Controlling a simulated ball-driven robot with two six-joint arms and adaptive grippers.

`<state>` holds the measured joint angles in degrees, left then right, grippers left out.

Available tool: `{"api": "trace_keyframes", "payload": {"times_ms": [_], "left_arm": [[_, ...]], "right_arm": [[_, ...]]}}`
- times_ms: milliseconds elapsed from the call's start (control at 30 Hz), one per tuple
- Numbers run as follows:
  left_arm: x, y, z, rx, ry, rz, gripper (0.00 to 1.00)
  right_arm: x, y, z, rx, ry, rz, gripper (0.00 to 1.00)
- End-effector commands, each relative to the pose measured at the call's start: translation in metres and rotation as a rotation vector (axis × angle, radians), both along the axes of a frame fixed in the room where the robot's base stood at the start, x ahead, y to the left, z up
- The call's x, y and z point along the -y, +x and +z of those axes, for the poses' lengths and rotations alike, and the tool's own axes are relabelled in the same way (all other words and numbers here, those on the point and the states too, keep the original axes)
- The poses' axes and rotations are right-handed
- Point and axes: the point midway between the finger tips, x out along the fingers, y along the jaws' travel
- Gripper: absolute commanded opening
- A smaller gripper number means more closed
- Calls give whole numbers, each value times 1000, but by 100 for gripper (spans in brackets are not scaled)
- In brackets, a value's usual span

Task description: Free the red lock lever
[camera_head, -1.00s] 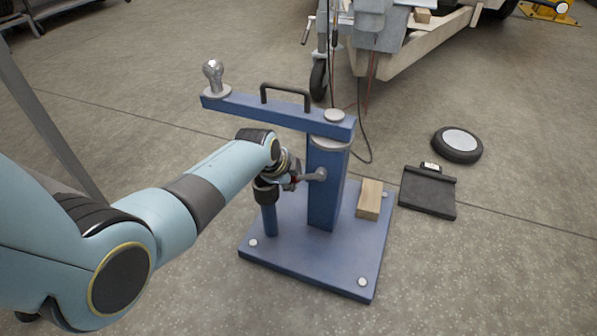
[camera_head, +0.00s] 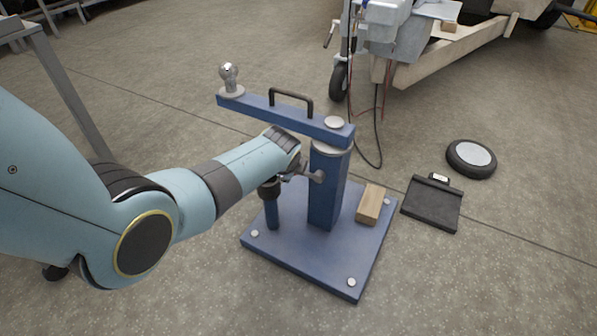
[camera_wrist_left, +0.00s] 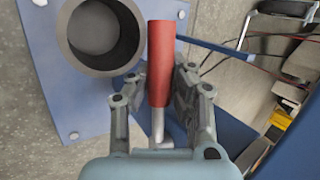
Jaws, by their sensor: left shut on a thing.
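The red lock lever (camera_wrist_left: 159,58) shows in the left wrist view as a red grip on a grey metal rod. My left gripper (camera_wrist_left: 158,82) has one finger on each side of it and is shut on it. In the head view my left wrist hides the red grip and most of the gripper. The lever's round grey pivot (camera_head: 317,176) shows on the side of the blue upright post (camera_head: 327,195). A blue swing arm (camera_head: 270,115) with a black handle (camera_head: 291,98) and a ball (camera_head: 229,78) tops the post. My right gripper is not in view.
A wooden block (camera_head: 370,204) lies on the blue base plate (camera_head: 300,258). A black chock (camera_head: 431,203) and wheel (camera_head: 471,158) lie to the right.

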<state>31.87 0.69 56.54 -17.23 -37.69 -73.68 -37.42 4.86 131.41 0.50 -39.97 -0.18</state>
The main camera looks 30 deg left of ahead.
Motion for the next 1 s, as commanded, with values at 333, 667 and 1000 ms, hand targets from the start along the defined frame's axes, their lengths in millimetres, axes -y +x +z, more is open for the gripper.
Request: {"api": "trace_keyframes", "payload": {"times_ms": [333, 667, 1000], "left_arm": [[-1, -3, 8, -2, 119, 3, 0], [-2, -3, 9, -3, 138, 3, 0], [-1, -2, 9, -1, 138, 2, 37]], "right_arm": [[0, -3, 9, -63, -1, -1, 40], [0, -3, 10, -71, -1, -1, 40], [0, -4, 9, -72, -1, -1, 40]]}}
